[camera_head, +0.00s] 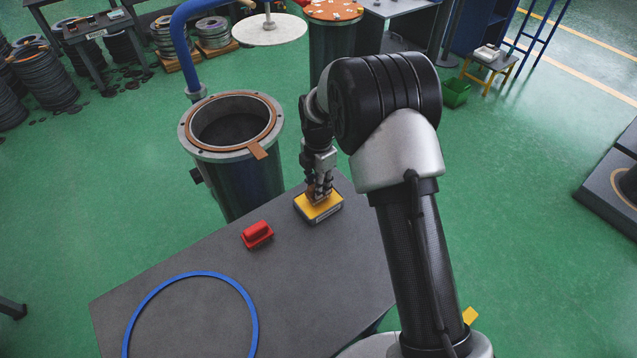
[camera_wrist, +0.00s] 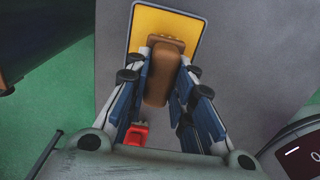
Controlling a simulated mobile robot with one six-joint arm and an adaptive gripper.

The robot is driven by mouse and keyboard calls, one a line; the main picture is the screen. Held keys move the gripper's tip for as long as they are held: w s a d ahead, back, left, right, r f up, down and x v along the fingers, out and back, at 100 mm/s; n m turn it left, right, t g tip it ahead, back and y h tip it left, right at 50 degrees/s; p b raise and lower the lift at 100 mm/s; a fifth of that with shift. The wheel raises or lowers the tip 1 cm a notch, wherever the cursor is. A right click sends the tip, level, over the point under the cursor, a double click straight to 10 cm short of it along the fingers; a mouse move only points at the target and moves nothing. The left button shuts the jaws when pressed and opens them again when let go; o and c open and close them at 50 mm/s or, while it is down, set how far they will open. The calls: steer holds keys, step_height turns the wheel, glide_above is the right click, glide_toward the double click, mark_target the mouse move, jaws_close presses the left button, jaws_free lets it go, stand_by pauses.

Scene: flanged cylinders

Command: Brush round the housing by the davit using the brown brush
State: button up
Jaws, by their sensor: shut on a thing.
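The housing (camera_head: 230,165) is a dark open cylinder with a grey flange, beyond the table's back left edge. A brown ring with a tab (camera_head: 258,150) lies on its flange. The blue davit (camera_head: 187,45) rises behind it, a pale round lid (camera_head: 268,30) hanging from its arm. My gripper (camera_head: 320,193) is at the table's back edge, right of the housing, shut on the brown brush (camera_wrist: 162,72). The brush is at a yellow-topped block (camera_head: 318,208), which the wrist view also shows (camera_wrist: 143,22). I cannot tell whether they touch.
On the grey table (camera_head: 290,290), a red brush-like block (camera_head: 257,235) and a blue ring (camera_head: 195,275) lie left of my gripper. A second cylinder (camera_head: 330,45) with a copper-coloured, bolted top stands behind. A stool (camera_head: 490,65) and green bin (camera_head: 455,92) are farther right.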

steer(key=shift+f, duration=0.6)
stand_by(1.5)
steer(key=shift+r+p, duration=2.25)
steer(key=shift+r, duration=1.35)
steer(key=shift+s+d+r+m, duration=0.15)
steer(key=shift+s+d+m, duration=0.25)
steer(key=shift+m, duration=0.4)
steer(key=s+d+r+m, duration=0.2)
steer(key=s+d+m, duration=0.3)
steer(key=m, duration=0.6)
steer(key=s+d+r+m, duration=0.2)
steer(key=s+d+m, duration=0.3)
steer(key=m, duration=0.7)
steer(key=shift+s+d+r, duration=0.35)
steer(key=shift+s+r, duration=0.05)
steer(key=shift+s, duration=0.9)
